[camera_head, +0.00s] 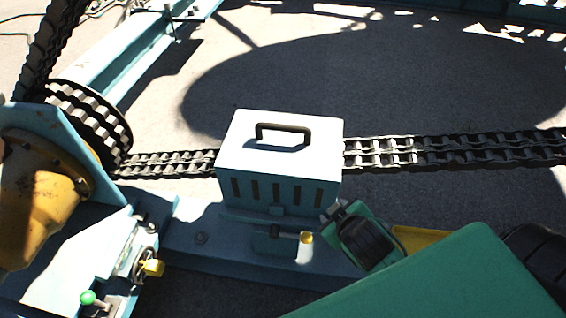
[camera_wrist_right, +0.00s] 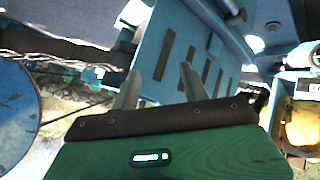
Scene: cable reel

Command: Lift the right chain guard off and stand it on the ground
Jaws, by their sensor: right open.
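The right chain guard (camera_head: 280,150) is a pale box with a slotted front and a dark handle (camera_head: 284,133) on its flat top. It sits upright over the chain on the blue frame. In the right wrist view, its slotted side (camera_wrist_right: 207,66) shows beyond my right gripper (camera_wrist_right: 158,76). The two fingers are apart with nothing visibly held between them. Whether they touch the guard is unclear. In the head view my green right arm comes in from the lower right, below the guard; its fingertips cannot be made out. My left gripper is not in view.
The chain (camera_head: 466,150) runs out both sides of the guard, leftward to a sprocket (camera_head: 95,125) beside a yellow motor housing (camera_head: 40,190). A small latch-like part (camera_head: 283,236) is in front of the guard. Bare ground (camera_head: 400,80) lies behind the chain.

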